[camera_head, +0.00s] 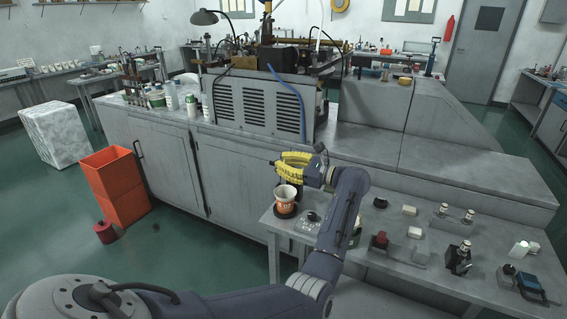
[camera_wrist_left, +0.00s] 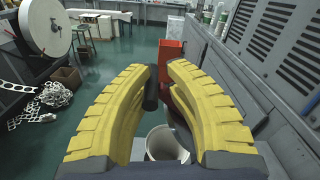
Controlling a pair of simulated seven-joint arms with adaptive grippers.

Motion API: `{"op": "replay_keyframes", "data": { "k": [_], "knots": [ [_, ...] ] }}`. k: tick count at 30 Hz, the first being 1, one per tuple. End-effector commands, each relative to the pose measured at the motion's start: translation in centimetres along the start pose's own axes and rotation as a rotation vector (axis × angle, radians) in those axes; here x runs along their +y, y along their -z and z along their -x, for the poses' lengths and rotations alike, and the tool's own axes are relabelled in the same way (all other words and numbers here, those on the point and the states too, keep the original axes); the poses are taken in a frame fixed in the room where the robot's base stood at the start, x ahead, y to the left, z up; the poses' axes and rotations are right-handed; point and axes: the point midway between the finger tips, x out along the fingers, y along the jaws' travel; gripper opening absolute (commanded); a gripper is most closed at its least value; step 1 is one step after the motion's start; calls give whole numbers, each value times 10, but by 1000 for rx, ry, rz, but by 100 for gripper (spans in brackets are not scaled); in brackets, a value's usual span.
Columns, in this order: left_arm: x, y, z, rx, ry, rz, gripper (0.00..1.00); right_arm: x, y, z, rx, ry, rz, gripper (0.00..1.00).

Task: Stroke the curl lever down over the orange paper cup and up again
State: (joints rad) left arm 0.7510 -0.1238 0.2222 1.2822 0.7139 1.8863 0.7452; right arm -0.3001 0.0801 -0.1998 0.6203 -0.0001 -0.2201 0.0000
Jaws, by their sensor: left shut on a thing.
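My left gripper (camera_head: 279,165) has yellow ribbed fingers and hovers just above the cup. The orange paper cup (camera_head: 285,196) stands upright on a dark round base at the near table's left corner. In the left wrist view its pale open mouth (camera_wrist_left: 166,144) shows below and between the fingers. A dark cylindrical handle (camera_wrist_left: 151,92), apparently the curl lever's grip, lies between the fingers of my left gripper (camera_wrist_left: 162,68), which are shut on it. The rest of the lever is mostly hidden by the fingers. My right gripper is in neither view.
The near table (camera_head: 345,262) carries several small switches and knobs right of the cup. A grey cabinet bench (camera_head: 235,175) stands close behind the gripper. Orange bins (camera_head: 115,185) stand on the floor at left.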

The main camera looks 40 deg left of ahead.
Motion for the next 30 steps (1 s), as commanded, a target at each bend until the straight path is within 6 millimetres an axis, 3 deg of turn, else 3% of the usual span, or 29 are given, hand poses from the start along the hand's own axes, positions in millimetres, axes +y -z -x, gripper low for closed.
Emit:
{"op": "replay_keyframes", "data": {
  "k": [5, 6, 11, 22, 30],
  "knots": [
    [1, -5, -3, -11, -6, 1, 0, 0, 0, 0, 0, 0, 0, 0],
    [1, -5, -3, -11, -6, 1, 19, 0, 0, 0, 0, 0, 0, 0],
    [0, -3, -2, -8, -4, 1, 36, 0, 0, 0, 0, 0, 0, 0],
    [0, -2, 7, -4, -2, 0, 36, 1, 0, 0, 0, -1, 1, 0],
    [0, -1, 50, -3, -1, -1, 36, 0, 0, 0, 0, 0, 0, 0]
  ]
}}
